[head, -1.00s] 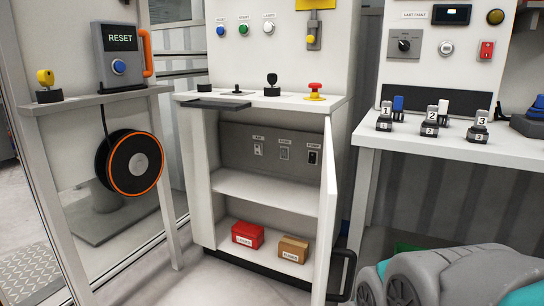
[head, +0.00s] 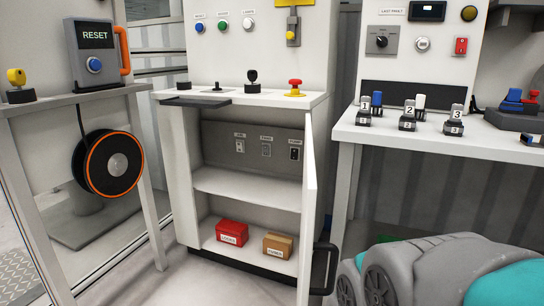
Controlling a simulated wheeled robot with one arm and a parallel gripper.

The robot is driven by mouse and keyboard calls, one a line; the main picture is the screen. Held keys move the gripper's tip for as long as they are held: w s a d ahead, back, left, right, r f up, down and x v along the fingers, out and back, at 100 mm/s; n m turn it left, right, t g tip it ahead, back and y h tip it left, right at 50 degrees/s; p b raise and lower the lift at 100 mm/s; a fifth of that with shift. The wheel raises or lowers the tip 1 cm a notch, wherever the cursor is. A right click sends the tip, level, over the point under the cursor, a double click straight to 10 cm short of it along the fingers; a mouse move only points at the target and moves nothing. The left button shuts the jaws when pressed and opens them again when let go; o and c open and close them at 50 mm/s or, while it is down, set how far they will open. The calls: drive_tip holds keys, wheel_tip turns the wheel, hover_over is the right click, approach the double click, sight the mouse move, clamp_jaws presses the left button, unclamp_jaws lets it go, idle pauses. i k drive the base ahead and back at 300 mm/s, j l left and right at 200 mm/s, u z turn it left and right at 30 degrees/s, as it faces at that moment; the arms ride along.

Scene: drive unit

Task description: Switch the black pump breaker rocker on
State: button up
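An open white cabinet (head: 178,170) stands left of centre. On the grey panel (head: 218,138) at the back of its upper compartment are several small switches in a row. The rightmost has a black rocker (head: 294,153) under a label that seems to read "PUMP". Its on or off position is too small to tell. Left of it are a middle switch (head: 266,150) and a left switch (head: 239,146), both paler. The cabinet door (head: 309,205) is swung open on the right. My grey and teal arm shows at the lower right; my gripper is not in view.
The open door edge stands close to the right of the black rocker. A shelf (head: 245,187) lies below the panel; a red box (head: 231,232) and a brown box (head: 280,245) sit lower. A table (head: 440,137) with numbered blocks stands right, a reel (head: 108,167) left.

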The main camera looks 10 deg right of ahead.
sight(294, 152)
drive_tip(key=i+j+u, duration=0.1)
drive_tip(key=j, duration=1.25)
drive_tip(key=i+j+u, duration=0.1)
drive_tip(key=i, duration=0.3)
drive_tip(key=i+j+u, duration=0.1)
drive_tip(key=i+j, duration=0.15)
drive_tip(key=i+l, duration=0.15)
drive_tip(key=i, duration=0.15)
drive_tip(key=i+l, duration=0.2)
drive_tip(key=i, duration=0.15)
